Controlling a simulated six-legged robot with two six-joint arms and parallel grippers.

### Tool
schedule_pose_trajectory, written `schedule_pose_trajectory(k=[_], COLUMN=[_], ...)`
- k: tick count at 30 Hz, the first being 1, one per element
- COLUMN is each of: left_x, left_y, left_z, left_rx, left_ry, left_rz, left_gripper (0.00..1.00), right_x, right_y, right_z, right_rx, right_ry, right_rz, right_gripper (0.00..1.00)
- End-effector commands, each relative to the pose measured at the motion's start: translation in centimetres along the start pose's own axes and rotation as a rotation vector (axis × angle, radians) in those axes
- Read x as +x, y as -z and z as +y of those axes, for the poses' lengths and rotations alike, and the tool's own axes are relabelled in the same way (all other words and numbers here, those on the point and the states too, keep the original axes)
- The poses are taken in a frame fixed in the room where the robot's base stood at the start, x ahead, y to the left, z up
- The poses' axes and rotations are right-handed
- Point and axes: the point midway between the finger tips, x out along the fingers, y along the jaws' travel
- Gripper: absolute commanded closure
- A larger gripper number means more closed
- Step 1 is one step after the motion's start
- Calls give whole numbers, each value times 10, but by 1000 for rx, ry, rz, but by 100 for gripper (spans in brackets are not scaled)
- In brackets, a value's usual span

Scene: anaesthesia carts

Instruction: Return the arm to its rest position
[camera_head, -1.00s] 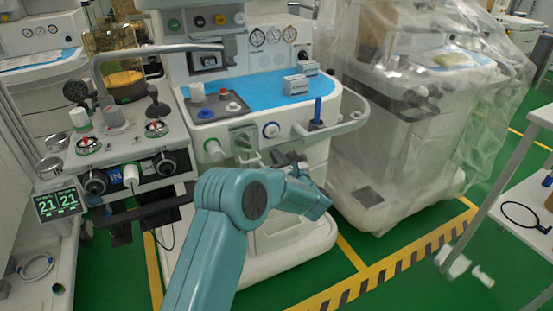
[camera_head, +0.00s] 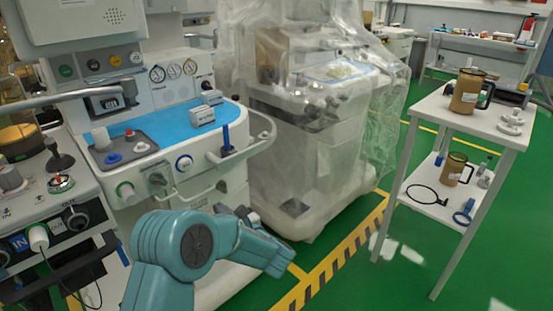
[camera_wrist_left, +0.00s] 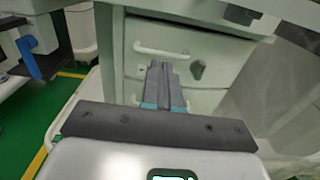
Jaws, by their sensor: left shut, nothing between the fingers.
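My left arm (camera_head: 180,245), teal, comes up from the bottom of the head view and bends to the right at its elbow. My left gripper (camera_head: 236,212) is dark and partly hidden behind the forearm, in front of the anaesthesia cart's lower body. In the left wrist view my left gripper (camera_wrist_left: 163,84) has its two fingers together and empty. The fingers point toward the white drawers (camera_wrist_left: 185,50) of a cart; I cannot tell the gap. My right gripper is in neither view.
An anaesthesia cart (camera_head: 240,140) with a blue top stands at left, with a curved rail. A plastic-draped cart (camera_head: 320,150) stands behind it. A white two-shelf table (camera_head: 430,108) with brown jugs stands at right. Green floor (camera_head: 350,270) is open between them.

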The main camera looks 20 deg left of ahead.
Motion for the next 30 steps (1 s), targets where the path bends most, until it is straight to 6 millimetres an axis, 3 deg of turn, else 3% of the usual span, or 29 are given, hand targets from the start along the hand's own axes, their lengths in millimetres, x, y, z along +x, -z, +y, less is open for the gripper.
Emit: schedule_pose_trajectory(k=[5, 8, 11, 15, 17, 21, 24, 25, 27, 30], left_x=[-2, -8, -30, -92, -128, -228, -296, -311, -336, -353], left_y=[10, 49, 113, 202, 231, 277, 289, 290, 292, 293], left_z=[3, 15, 41, 91, 112, 154, 168, 168, 167, 162], left_rx=[4, 16, 14, -48, -98, -299, -535, -610, -785, -1026], left_ry=[-3, -23, -83, -253, -357, -701, -1030, -1121, -1316, -1544], left_rz=[34, 177, 427, 822, 984, 1325, 1485, 1508, 1522, 1474], left_gripper=[100, 100, 100, 100, 100, 100, 100, 100, 100, 100], right_x=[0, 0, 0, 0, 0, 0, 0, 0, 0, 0], right_y=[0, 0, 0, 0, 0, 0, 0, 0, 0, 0], right_z=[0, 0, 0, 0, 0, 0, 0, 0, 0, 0], right_rx=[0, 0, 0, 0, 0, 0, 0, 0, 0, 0], right_ry=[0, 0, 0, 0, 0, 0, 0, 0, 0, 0], right_rz=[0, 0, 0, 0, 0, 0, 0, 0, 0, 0], right_gripper=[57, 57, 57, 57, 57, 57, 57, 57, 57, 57])
